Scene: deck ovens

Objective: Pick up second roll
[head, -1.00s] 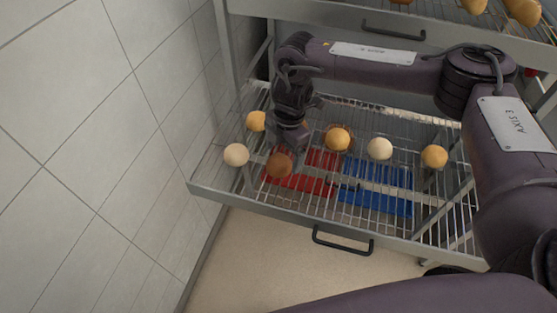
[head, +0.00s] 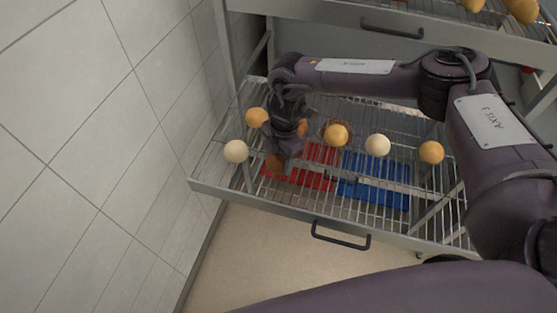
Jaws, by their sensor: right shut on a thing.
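My right gripper (head: 280,155) points down over the left part of the pulled-out wire rack (head: 405,225). It is shut on a brown roll (head: 274,164), which is mostly covered by the gripper. Another brown-orange roll (head: 302,127) shows in part beside my wrist. To the left are a golden roll (head: 256,117) and a pale roll (head: 235,152). To the right are a golden roll (head: 336,134), a pale roll (head: 378,145) and another golden roll (head: 431,152). My left gripper is out of view.
A tiled wall (head: 110,150) stands close on the left. A black handle (head: 340,236) is on the rack's front. An upper drawer (head: 470,45) with rolls overhangs the back.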

